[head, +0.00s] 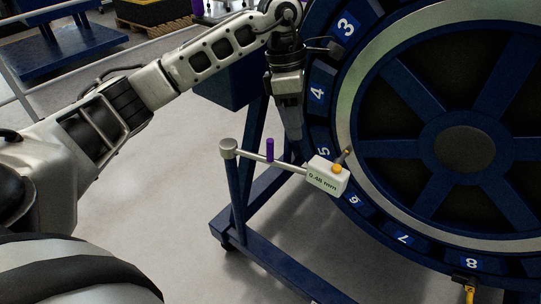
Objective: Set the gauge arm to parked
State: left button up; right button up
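The gauge arm (288,164) is a thin silver bar that runs right from the top of a blue post (236,185). A purple upright handle (270,149) stands on the bar. At its right end a white gauge box (327,176) reads 0.48 mm, with an orange knob on top and a probe tip at the ring near labels 5 and 6. My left gripper (293,130) points down, above and right of the purple handle, apparently apart from it. Its fingers are dark and overlap in this view, so their opening is unclear. My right gripper is out of view.
The large blue ring (398,236) with numbered bays and a spoked hub fills the right side. A blue stand frame (275,265) is below the arm. A yellow fitting (468,287) hangs near label 8. Open grey floor lies left of the post.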

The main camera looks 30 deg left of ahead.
pick_arm(q)
jog(key=a+r+y, duration=0.3)
jog(key=a, duration=0.3)
send_near(271, 160)
jog(key=shift+n, duration=0.3)
jog(key=f, duration=0.8)
jog(key=shift+w+a+f, duration=0.2)
jog(key=shift+a, duration=0.15)
grip_shut()
